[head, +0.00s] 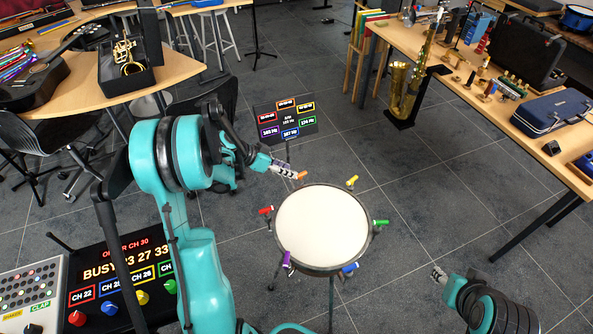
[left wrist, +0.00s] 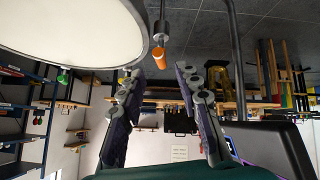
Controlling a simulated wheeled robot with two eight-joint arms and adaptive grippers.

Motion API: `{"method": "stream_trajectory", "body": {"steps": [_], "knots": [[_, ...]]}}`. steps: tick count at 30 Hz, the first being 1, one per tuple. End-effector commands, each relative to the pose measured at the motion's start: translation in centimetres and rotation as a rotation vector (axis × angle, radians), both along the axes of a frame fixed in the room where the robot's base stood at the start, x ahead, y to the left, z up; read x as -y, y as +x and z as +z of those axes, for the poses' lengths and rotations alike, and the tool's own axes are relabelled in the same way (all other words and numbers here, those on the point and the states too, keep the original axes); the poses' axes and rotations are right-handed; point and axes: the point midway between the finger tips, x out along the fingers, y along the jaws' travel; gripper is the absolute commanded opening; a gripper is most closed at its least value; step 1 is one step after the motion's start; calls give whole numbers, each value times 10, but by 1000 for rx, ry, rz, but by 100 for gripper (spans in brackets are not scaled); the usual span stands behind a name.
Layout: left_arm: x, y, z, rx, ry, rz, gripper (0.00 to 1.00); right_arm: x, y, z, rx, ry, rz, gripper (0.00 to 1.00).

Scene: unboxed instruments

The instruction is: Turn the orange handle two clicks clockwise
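The orange handle (head: 302,175) is at the back rim of the white drum (head: 322,228). My left gripper (head: 290,171) comes in from the left, close by the handle. In the left wrist view the orange handle (left wrist: 158,56) hangs beside the drum rim (left wrist: 146,30), just beyond and between the spread fingertips (left wrist: 160,76). The fingers are apart with nothing held; I cannot tell whether one touches the handle. My right gripper (head: 438,273) is low at the right, away from the drum, too small to read.
Red (head: 265,210), yellow (head: 352,180), green (head: 380,223), blue (head: 350,267) and purple (head: 286,258) handles ring the drum. A display panel (head: 285,137) stands behind it. A lit console (head: 92,272) is at the lower left. Floor right of the drum is clear.

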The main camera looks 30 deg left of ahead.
Motion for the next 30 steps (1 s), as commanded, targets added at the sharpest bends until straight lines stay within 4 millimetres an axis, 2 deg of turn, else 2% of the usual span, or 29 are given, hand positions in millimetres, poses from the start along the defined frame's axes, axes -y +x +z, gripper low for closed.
{"method": "stream_trajectory", "body": {"steps": [13,18,26,27,30], "knots": [[32,33,-46,4,-2,-1,33,0,0,-25,0,0,0,40],[38,39,-53,2,-2,0,33,0,0,-28,0,0,0,40],[38,40,-53,2,-3,1,33,0,0,-27,0,0,0,40],[38,40,-53,2,-3,1,23,0,0,-27,0,0,0,40],[38,40,-53,2,-3,1,0,0,0,-27,0,0,0,40]]}}
